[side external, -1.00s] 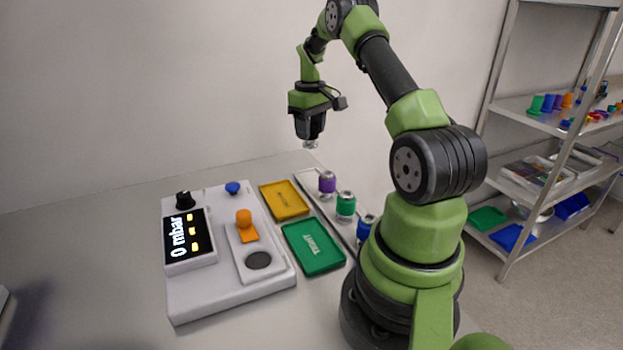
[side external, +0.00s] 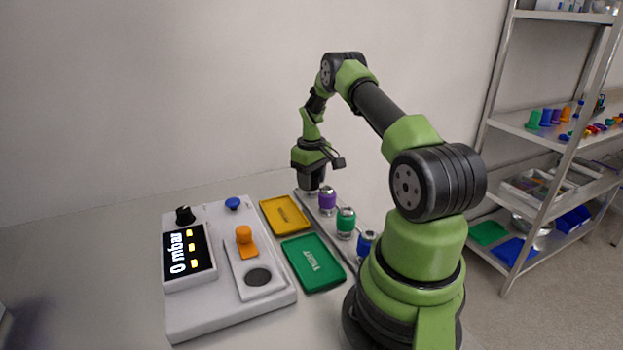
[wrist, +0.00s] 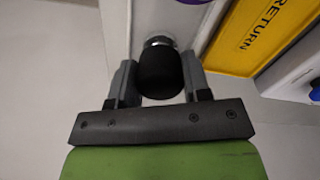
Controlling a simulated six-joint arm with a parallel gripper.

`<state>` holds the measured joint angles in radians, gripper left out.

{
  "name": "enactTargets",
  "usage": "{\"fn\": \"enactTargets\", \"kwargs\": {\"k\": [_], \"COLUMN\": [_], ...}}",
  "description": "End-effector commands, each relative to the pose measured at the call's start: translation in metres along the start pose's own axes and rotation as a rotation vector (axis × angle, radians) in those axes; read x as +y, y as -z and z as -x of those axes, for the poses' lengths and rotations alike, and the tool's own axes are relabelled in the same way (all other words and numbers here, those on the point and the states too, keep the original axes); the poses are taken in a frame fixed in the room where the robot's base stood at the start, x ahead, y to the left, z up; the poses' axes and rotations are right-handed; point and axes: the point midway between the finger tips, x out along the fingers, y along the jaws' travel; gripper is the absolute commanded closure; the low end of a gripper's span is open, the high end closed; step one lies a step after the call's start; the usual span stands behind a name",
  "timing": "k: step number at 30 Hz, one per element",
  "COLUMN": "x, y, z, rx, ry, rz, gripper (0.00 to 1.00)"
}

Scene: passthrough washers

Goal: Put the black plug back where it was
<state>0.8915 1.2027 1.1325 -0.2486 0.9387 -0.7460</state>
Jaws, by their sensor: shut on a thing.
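The black plug (wrist: 159,72) is between the two fingers of my gripper (wrist: 159,82) in the wrist view. Its metal end (wrist: 158,41) points toward the white rack strip (wrist: 180,22). In the side view my gripper (side external: 312,186) is low over the far end of the white rack (side external: 345,250), just beyond the purple plug (side external: 327,199). The black plug is mostly hidden by the gripper there. I cannot tell whether it is seated in the rack. A green plug (side external: 346,221) and a blue plug (side external: 366,243) stand farther along the rack.
A yellow tray (side external: 284,215) marked RETURN and a green tray (side external: 313,264) lie left of the rack. Left of them is a white device (side external: 225,308) with a "0 mbar" display (side external: 188,252), an orange valve (side external: 244,236) and a blue knob (side external: 233,203). The table's left side is clear.

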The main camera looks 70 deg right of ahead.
Motion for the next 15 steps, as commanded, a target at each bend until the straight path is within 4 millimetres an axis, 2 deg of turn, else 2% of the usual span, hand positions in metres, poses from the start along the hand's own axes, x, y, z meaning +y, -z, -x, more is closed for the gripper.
{"fn": "enactTargets", "kwargs": {"k": [2, 3, 6, 15], "x": [0.0000, -0.0001, -0.0001, 0.0000], "y": [0.0000, 0.0000, 0.0000, 0.0001], "z": [-0.0026, -0.0025, -0.0023, 0.0004], "rx": [0.000, 0.000, 0.000, 0.000], "ry": [0.000, 0.000, 0.000, 0.000], "rz": [0.000, 0.000, 0.000, 0.000], "gripper": [0.87, 0.49, 0.31, 0.31]}}
